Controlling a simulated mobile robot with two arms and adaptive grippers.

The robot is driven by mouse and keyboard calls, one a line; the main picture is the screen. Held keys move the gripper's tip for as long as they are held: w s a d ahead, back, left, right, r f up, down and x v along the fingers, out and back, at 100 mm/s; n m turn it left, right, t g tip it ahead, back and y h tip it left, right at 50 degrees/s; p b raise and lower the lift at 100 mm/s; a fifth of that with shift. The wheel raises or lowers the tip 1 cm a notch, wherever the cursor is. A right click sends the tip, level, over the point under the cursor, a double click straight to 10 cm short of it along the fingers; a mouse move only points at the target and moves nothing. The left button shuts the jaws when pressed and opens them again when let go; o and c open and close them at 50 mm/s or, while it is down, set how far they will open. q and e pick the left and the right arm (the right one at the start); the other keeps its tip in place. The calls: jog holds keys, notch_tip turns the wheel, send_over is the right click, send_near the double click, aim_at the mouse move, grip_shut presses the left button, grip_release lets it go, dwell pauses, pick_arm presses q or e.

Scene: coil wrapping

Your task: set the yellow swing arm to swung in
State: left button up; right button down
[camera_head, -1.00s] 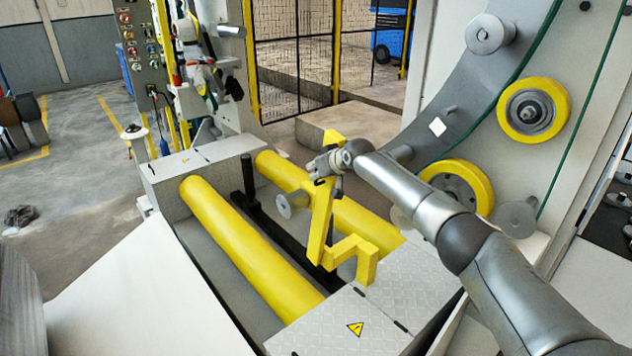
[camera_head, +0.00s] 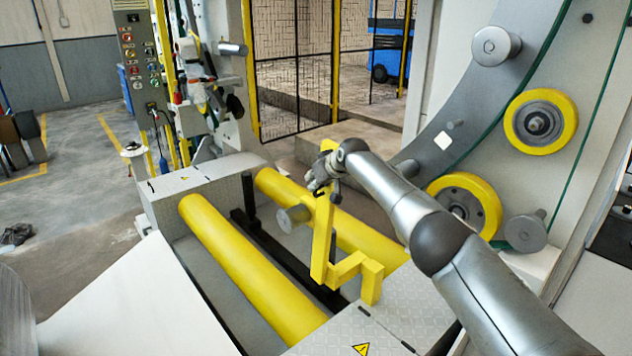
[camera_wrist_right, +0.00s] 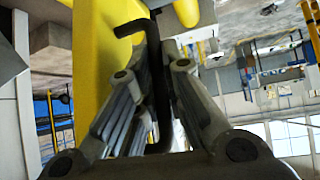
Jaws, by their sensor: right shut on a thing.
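The yellow swing arm (camera_head: 322,240) stands over the roller bed, its cranked foot near the front plate and a grey cylindrical roller (camera_head: 294,218) on its left side. My right gripper (camera_head: 318,183) is at its upper part. In the right wrist view the yellow arm (camera_wrist_right: 98,50) fills the upper left, and the fingers of my right gripper (camera_wrist_right: 150,100) are shut around a dark bent handle (camera_wrist_right: 154,75) beside it. In the head view my gripper and wrist hide the handle. My left gripper is not in view.
Two long yellow rollers (camera_head: 245,265) lie in the bed, with a black rail between them. The grey ring frame (camera_head: 455,100) with yellow wheels (camera_head: 541,122) stands at the right. A control panel (camera_head: 140,60) is at the back left.

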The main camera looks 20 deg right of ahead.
jog(key=shift+w+r, duration=0.1)
jog(key=shift+r, duration=0.25)
jog(key=c, duration=1.8)
grip_release()
jog(key=shift+w+a, duration=0.1)
jog(key=shift+c, duration=0.2)
jog(key=shift+w+a+f, duration=0.1)
jog(key=shift+w+f, duration=0.05)
jog(key=shift+f, duration=0.15)
jog(key=shift+v, duration=5.95)
jog(key=shift+f, duration=0.1)
